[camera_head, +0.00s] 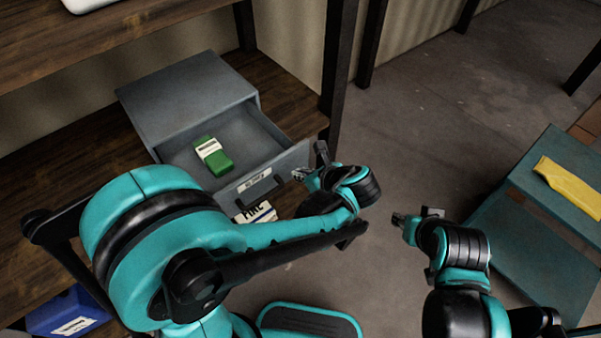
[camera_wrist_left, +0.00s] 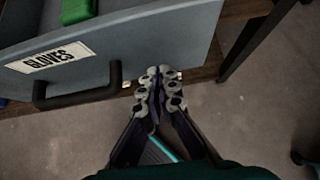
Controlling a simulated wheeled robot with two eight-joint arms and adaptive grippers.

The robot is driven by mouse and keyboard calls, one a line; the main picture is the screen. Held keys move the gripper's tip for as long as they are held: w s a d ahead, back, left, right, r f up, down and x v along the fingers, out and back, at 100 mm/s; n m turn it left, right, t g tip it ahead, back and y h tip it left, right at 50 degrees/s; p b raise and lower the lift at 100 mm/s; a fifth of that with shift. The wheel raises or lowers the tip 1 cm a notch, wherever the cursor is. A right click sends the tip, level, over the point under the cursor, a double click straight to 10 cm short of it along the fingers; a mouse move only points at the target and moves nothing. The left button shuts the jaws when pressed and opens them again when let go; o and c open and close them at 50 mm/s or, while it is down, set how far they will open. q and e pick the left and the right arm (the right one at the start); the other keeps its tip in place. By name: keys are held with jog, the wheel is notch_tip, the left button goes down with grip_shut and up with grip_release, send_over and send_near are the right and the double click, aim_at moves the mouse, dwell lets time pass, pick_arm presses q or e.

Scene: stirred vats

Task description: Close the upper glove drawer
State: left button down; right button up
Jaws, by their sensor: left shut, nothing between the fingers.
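The upper glove drawer (camera_head: 287,163) is pulled out of a grey cabinet (camera_head: 190,95) on a wooden shelf. Its front, with a GLOVES label (camera_wrist_left: 50,57) and a black bar handle (camera_wrist_left: 78,97), shows in the left wrist view. A green box (camera_head: 217,160) with a white label lies inside the drawer. My left gripper (camera_head: 302,175) is shut and empty at the right part of the drawer front. In the left wrist view its fingertips (camera_wrist_left: 160,75) are right of the handle, close to the front's lower edge; contact is unclear. My right gripper (camera_head: 403,220) is away from the drawer, over the floor.
A dark shelf post (camera_head: 338,70) stands right of the cabinet. Below the drawer is a white-labelled item (camera_head: 256,213), partly hidden by my left arm. A blue bin (camera_head: 67,312) is at lower left. A teal cart (camera_head: 540,200) with a yellow item (camera_head: 568,183) stands right.

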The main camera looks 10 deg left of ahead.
pick_arm(q)
send_over(253, 136)
jog(key=shift+s+b, duration=0.15)
jog(key=shift+b, duration=0.25)
jog(key=shift+w+a, duration=0.15)
jog(key=shift+w, duration=0.05)
pick_arm(e)
jog(key=shift+f, duration=0.4)
pick_arm(q)
jog(key=shift+r, duration=0.15)
pick_arm(e)
jog(key=shift+s, duration=0.1)
